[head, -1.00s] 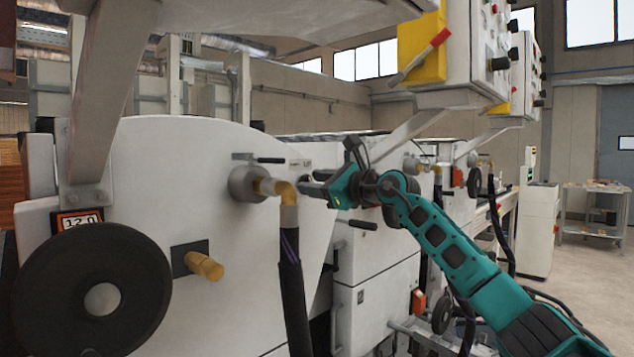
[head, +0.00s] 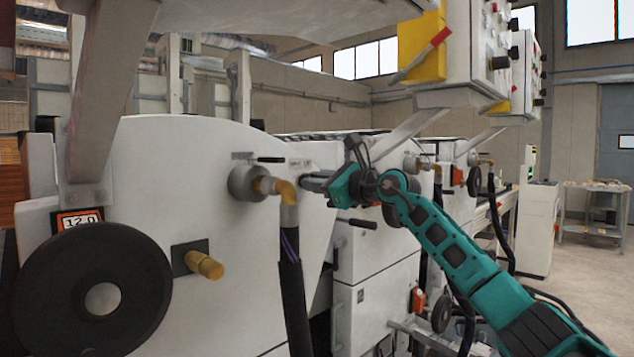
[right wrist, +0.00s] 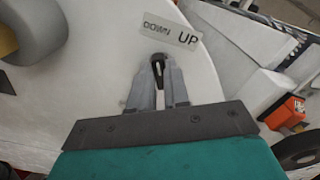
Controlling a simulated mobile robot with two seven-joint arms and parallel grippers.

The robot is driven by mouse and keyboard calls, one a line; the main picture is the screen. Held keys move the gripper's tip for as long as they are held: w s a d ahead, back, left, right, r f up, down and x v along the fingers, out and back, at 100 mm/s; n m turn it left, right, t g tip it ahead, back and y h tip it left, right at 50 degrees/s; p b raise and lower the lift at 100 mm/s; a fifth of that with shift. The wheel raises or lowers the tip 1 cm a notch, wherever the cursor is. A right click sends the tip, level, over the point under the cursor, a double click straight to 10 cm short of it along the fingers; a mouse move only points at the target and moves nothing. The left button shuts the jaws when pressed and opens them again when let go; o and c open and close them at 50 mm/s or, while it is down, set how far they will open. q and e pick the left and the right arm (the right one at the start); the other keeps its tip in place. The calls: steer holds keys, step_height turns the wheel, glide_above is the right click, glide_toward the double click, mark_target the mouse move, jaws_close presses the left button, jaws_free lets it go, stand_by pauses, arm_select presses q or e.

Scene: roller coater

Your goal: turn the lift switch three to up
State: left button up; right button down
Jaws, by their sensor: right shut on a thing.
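My right gripper (head: 309,182) reaches the white side panel of the machine from the right in the head view. In the right wrist view its two grey fingers (right wrist: 158,78) are shut on a small dark switch (right wrist: 157,62) on the panel. A label (right wrist: 171,33) reading DOWN and UP sits just above the fingertips. The same label (head: 301,163) is small in the head view, above the gripper. The fingers hide most of the switch, so its position is not clear. My left gripper is not in view.
A brass pipe elbow (head: 285,191) with a black hose stands just left of my right gripper. A black handwheel (head: 135,285) is at the lower left. A control box (head: 470,55) hangs above. A red-orange box (right wrist: 286,112) is at the right in the wrist view.

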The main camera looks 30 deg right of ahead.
steer(key=m+p, duration=0.2)
steer(key=m, duration=0.3)
steer(key=m+p, duration=0.1)
steer(key=m, duration=0.5)
steer(key=shift+w+d+m+p, duration=0.1)
steer(key=shift+d+m+p, duration=0.1)
steer(key=shift+m+p, duration=0.15)
stand_by(0.4)
steer(key=c, duration=1.1)
jaws_free()
